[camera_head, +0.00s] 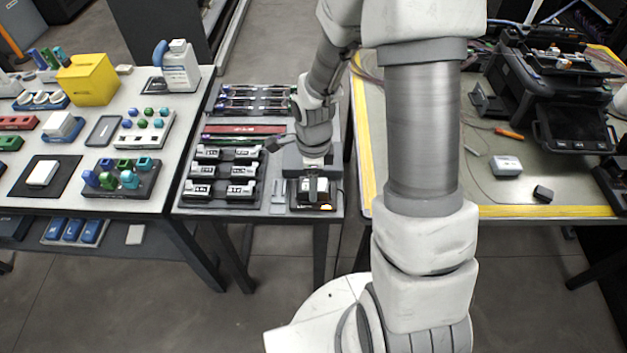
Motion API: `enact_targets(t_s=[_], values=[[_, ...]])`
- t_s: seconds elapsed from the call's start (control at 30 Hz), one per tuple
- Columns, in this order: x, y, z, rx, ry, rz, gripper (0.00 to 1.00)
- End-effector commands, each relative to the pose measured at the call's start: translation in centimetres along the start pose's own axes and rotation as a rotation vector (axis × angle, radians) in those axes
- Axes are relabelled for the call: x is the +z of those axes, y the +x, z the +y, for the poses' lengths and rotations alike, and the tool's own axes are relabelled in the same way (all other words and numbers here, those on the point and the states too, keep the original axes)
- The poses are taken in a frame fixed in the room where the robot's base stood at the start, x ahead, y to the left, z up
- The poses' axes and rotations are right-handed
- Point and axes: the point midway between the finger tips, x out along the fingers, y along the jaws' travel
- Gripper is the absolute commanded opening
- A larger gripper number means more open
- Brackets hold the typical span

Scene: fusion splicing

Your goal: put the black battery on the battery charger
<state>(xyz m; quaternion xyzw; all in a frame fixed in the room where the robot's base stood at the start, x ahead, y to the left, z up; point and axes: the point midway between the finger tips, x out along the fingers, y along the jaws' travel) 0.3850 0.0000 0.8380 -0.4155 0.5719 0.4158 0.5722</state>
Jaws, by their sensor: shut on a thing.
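My gripper (313,186) points down at the front right of the middle table. It is shut on a small dark block, which I take to be the black battery; the fingers and wrist hide most of it. The block is at a dark unit with a pale top and a small orange-yellow spot at its front (326,207), which looks like the battery charger. I cannot tell whether the block rests on it or is just above it. Another small black box (543,193) lies on the right table near its yellow front edge.
Several black-and-white devices (207,171) stand in rows left of my gripper. A grey box (296,160) is just behind it. The left table has a yellow box (88,79) and trays. The right table holds a white box (506,165) and a large black machine (556,90).

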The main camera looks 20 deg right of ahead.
Motion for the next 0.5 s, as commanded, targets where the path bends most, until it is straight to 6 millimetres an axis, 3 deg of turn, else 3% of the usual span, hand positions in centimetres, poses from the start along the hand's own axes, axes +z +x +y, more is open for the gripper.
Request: enact_targets(t_s=[0.5], values=[[0.03, 0.35, -0.05, -0.002, 0.001, -0.001, 0.00]])
